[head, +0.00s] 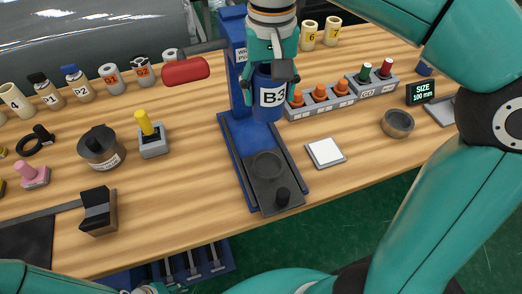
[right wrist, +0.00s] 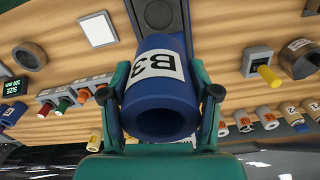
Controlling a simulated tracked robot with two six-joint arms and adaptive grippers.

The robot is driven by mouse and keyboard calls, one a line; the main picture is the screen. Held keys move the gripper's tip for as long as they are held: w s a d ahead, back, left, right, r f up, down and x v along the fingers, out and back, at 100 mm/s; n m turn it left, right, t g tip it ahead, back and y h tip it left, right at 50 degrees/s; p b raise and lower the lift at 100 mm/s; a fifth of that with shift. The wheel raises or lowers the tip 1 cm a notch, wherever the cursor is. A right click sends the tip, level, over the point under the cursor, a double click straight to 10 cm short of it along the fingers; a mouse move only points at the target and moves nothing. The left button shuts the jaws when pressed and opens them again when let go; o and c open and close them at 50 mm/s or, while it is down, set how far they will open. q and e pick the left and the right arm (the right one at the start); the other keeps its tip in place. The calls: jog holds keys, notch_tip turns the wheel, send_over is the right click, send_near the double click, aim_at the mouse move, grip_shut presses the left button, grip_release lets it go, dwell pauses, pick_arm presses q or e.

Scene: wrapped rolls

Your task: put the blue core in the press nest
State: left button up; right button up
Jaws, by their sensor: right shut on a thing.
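The blue core (head: 268,103), with a white B3 label, is upright in my right gripper (head: 270,72), in front of the blue press column (head: 238,62). The right wrist view shows the same core (right wrist: 160,106) between the two teal fingers of the right gripper (right wrist: 159,94), one on each side. The press nest (head: 267,165) is a round dark recess on the black slide of the blue press base (head: 233,158). It looks empty, and the core is above and behind it in the head view. My left gripper is not in view.
A red-handled lever (head: 186,71) sticks out left of the press. A grey rack with orange knobs (head: 320,97) stands close to the right of the core. A white pad (head: 325,152) lies right of the nest. Several labelled rolls (head: 47,92) stand at the back left.

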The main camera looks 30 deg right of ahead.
jog(key=shift+d+f+b, duration=0.15)
jog(key=shift+f+b, duration=1)
jog(key=shift+f, duration=8.75)
jog(key=o, duration=1.3)
jog(key=shift+s, duration=0.1)
jog(key=shift+r, duration=0.1)
notch_tip(320, 180, up, 12)
jog(key=p, duration=0.1)
